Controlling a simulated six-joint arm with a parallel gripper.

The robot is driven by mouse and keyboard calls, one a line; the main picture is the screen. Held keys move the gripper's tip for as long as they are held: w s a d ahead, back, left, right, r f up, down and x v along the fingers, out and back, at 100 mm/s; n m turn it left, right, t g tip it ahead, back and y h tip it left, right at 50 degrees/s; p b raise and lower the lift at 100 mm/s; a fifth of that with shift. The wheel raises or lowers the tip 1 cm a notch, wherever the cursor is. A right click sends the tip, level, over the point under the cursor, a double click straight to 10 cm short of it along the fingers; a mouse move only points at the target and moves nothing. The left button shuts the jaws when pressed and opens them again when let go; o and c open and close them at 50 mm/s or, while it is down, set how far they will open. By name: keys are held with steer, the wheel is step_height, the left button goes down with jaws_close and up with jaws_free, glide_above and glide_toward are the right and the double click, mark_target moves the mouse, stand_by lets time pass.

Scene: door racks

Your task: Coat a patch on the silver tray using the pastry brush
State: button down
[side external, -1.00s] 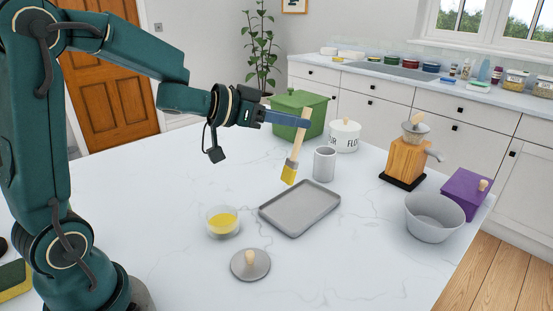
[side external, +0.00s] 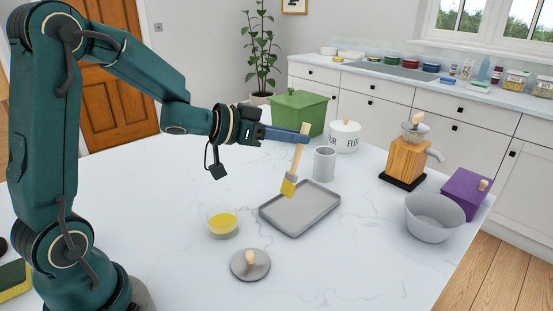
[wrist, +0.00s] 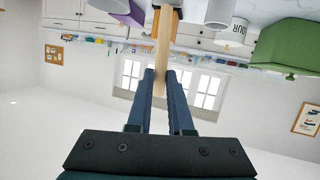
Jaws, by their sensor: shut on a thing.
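The pastry brush (side external: 298,158) has a pale wooden handle and yellow bristles. My gripper (side external: 302,137) is shut on its handle near the top and holds it bristles down, slightly tilted. The handle also shows between the fingers in the wrist view (wrist: 163,52). The bristles are at the back left part of the silver tray (side external: 306,220); I cannot tell whether they touch it. The tray lies flat and its visible surface looks plain grey. A glass bowl (side external: 222,223) with yellow liquid stands left of the tray.
A grey lid (side external: 250,265) with a wooden knob lies in front of the tray. A grey cup (side external: 324,163) stands close behind it. A green box (side external: 298,112), flour canister (side external: 344,136), wooden grinder (side external: 405,160), grey bowl (side external: 434,218) and purple box (side external: 465,194) stand farther off.

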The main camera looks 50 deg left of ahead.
mark_target(291, 167)
steer(key=shift+f, duration=3.45)
steer(key=shift+w+f, duration=0.6)
steer(key=shift+w, duration=6.15)
steer(key=shift+s+a, duration=1.55)
steer(key=shift+s, duration=5.1)
steer(key=shift+w, duration=6.5)
step_height(291, 167, up, 8)
steer(key=shift+a, duration=0.35)
steer(key=shift+r, duration=0.1)
